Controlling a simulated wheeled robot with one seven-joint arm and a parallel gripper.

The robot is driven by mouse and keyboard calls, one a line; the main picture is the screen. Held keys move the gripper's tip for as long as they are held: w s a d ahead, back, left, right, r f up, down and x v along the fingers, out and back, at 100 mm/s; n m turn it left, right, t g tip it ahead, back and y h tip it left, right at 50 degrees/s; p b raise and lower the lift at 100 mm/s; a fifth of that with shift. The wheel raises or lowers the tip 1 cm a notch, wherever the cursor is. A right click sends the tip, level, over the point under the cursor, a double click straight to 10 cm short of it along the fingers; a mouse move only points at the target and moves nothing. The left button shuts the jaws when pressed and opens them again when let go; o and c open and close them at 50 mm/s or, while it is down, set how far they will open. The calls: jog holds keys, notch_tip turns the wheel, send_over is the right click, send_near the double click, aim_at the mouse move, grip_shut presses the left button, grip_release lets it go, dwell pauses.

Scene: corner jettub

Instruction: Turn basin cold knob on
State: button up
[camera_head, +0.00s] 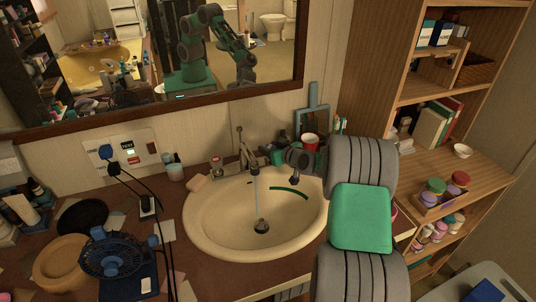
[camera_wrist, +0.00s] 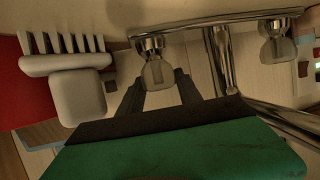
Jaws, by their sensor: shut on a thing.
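The cream basin (camera_head: 205,230) is set in the brown counter, with its metal faucet (camera_head: 244,150) at the back rim. A thin pale streak that looks like running water (camera_head: 256,192) drops from the spout toward the drain. In the wrist view, the faucet bar (camera_wrist: 220,22) carries two clear knobs. My gripper (camera_wrist: 159,78) has its dark fingers on both sides of the nearer knob (camera_wrist: 157,72) and is shut on it. The other knob (camera_wrist: 278,45) stands free. In the head view, my arm comes from the right and the grip itself is too small to make out.
A red cup (camera_head: 309,142) and a blue-framed item stand behind my arm. Soap (camera_head: 198,183) lies left of the faucet. A blue fan (camera_head: 113,256) and wooden bowl (camera_head: 61,262) fill the left counter. A wooden shelf (camera_head: 455,185) stands right; a mirror (camera_head: 150,60) hangs above.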

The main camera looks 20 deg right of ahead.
jog(key=o, duration=1.4)
jog(key=shift+c, duration=0.2)
jog(key=v, duration=0.7)
jog(key=shift+s+d+r+b, duration=0.1)
jog(key=shift+s+r+b, duration=0.1)
jog(key=shift+s+b, duration=0.2)
